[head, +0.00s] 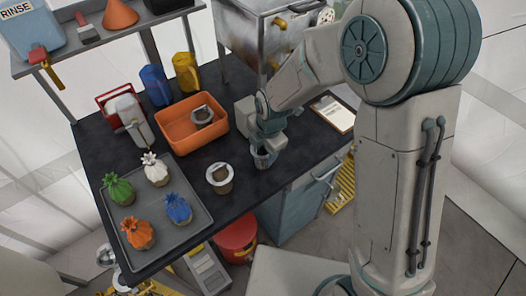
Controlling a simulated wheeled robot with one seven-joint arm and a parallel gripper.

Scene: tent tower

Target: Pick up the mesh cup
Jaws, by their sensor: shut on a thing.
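A small dark grey cup (263,158), which looks like the mesh cup, is near the right edge of the black tabletop. My gripper (265,143) is above it, pointing down, with its jaws shut on the cup's upper part. The jaws hide part of the rim. I cannot tell whether the cup's base touches the table. A similar cup with a pale rim (220,178) stands to its left on the table. Another round cup-like piece (202,116) lies in the orange bin (180,132).
A grey tray (178,238) at the left holds several colourful tufted pots. A clipboard (333,114) lies right of my gripper. A metal tank (250,30) stands at the back.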

